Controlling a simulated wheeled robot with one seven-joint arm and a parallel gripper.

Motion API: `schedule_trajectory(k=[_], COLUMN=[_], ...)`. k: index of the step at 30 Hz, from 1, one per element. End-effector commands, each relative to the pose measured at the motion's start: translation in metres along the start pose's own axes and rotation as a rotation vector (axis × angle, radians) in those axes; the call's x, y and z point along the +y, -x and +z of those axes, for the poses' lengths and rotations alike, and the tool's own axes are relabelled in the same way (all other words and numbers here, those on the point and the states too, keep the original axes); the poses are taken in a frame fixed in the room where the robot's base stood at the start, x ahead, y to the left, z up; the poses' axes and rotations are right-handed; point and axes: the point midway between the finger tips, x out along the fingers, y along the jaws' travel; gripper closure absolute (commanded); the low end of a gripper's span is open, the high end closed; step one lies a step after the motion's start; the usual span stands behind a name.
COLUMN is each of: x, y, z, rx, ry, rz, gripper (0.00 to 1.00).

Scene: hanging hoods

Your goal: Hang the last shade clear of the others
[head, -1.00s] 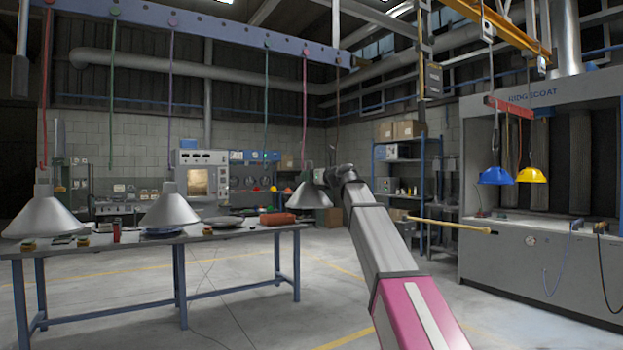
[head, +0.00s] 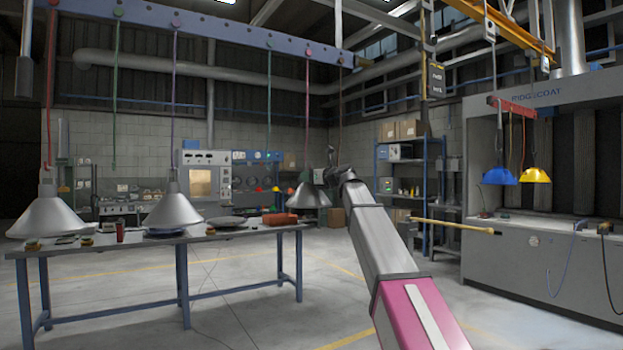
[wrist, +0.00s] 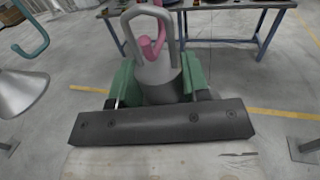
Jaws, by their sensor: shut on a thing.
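My gripper (head: 326,176) is shut on the neck of a grey metal shade (head: 308,197), held upright past the right end of the bench. In the wrist view, my green fingers (wrist: 157,82) grip the neck (wrist: 160,70) below its wire loop. A pink hook (wrist: 152,46) shows at that loop; I cannot tell whether it bears the shade. Two similar shades hang at left, one on the red cord (head: 46,212) and one on the purple cord (head: 172,208). An empty teal hook (wrist: 32,38) and part of another shade (wrist: 18,92) show at left in the wrist view.
A blue beam (head: 215,34) overhead carries several coloured cords. A long bench (head: 225,236) with small items stands below the left shades. At right, a blue hood (head: 499,176) and a yellow hood (head: 536,175) hang before a grey booth.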

Motion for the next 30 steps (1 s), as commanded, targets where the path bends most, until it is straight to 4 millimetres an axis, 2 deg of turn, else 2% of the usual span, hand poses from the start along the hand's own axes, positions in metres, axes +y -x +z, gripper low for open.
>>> schedule_trajectory(k=[8, 30], x=[-0.0021, -0.002], y=[-0.0087, -0.0085], z=[0.0002, -0.0063], rx=[0.0, 0.0], ry=[0.0, 0.0], rz=[0.0, 0.0], gripper=[1.0, 1.0])
